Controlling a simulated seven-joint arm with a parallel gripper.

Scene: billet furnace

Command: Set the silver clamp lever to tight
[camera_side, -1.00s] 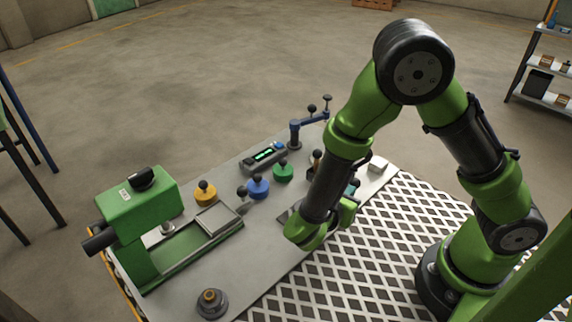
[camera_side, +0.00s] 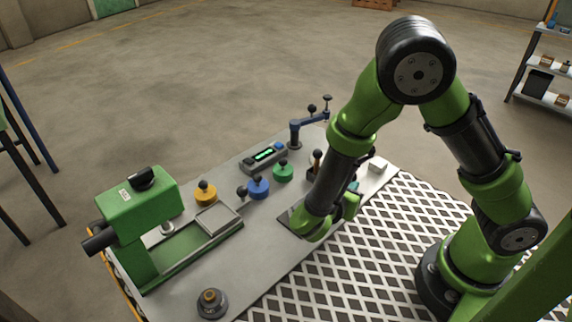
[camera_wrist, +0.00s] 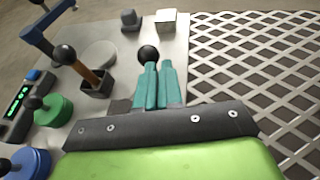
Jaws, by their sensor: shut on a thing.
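In the wrist view, my gripper (camera_wrist: 158,75) has two teal fingers close together, at a black ball knob (camera_wrist: 148,53). The knob shows just past the fingertips; I take it to be the top of the silver clamp lever. The fingers hide its shaft, so its angle and any tight mark cannot be read. In the side view, my gripper (camera_side: 353,187) is low over the right part of the bench, and my arm hides most of the lever there.
A brown-handled lever (camera_wrist: 87,75) stands left of my fingers, beside a pale disc (camera_wrist: 100,54). A blue crank (camera_side: 308,123), a green knob (camera_side: 283,174) and a blue knob (camera_side: 258,188) are farther left. A white block (camera_wrist: 166,21) lies beyond. Perforated flooring (camera_wrist: 255,60) is at right.

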